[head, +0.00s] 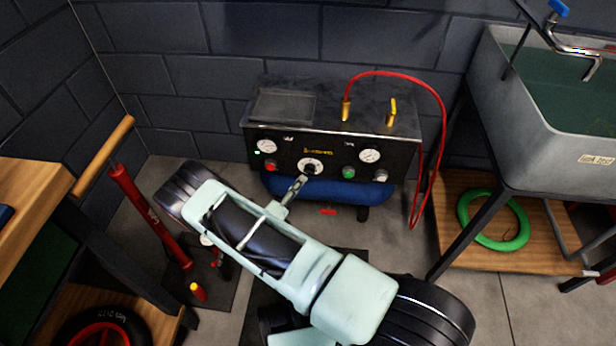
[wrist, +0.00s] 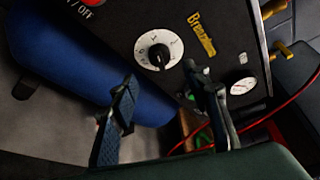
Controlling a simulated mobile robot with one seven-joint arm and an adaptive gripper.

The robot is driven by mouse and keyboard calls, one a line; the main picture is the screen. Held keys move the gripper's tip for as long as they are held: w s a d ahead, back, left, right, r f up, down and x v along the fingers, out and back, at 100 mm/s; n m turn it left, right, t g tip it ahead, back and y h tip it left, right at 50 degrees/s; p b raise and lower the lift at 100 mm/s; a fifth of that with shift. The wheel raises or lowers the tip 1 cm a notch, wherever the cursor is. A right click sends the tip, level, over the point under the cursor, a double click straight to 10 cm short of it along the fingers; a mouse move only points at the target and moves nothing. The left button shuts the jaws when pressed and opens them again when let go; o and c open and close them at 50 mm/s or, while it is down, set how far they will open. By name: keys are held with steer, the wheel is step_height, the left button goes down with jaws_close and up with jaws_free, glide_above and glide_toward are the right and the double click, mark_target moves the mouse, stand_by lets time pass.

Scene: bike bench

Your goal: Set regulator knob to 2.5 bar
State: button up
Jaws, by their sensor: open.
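The regulator knob (head: 310,168) is a black knob on a white numbered dial, in the middle of the compressor's dark front panel. In the wrist view the knob (wrist: 159,54) sits above and between my fingers. Its numerals are too small to read surely. My gripper (head: 296,188) is just below the knob in the head view. In the wrist view my gripper (wrist: 160,85) has its two dark fingers apart with nothing between them. The fingers do not appear closed around the knob. The compressor (head: 338,130) stands against the wall with a blue tank (head: 330,189) beneath.
Two round gauges (head: 267,146) (head: 370,155), a red button (head: 271,165) and a green button (head: 348,172) flank the knob. A red hose (head: 440,110) loops at right. A red pump (head: 150,215) stands left; a sink (head: 560,110) is right.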

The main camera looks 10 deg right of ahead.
mark_target(310, 171)
steer(key=b+x, duration=0.1)
steer(key=x, duration=0.6)
steer(key=shift+w+d+b, duration=0.2)
steer(key=shift+b, duration=0.2)
steer(key=shift+c, duration=0.4)
steer(key=c, duration=1)
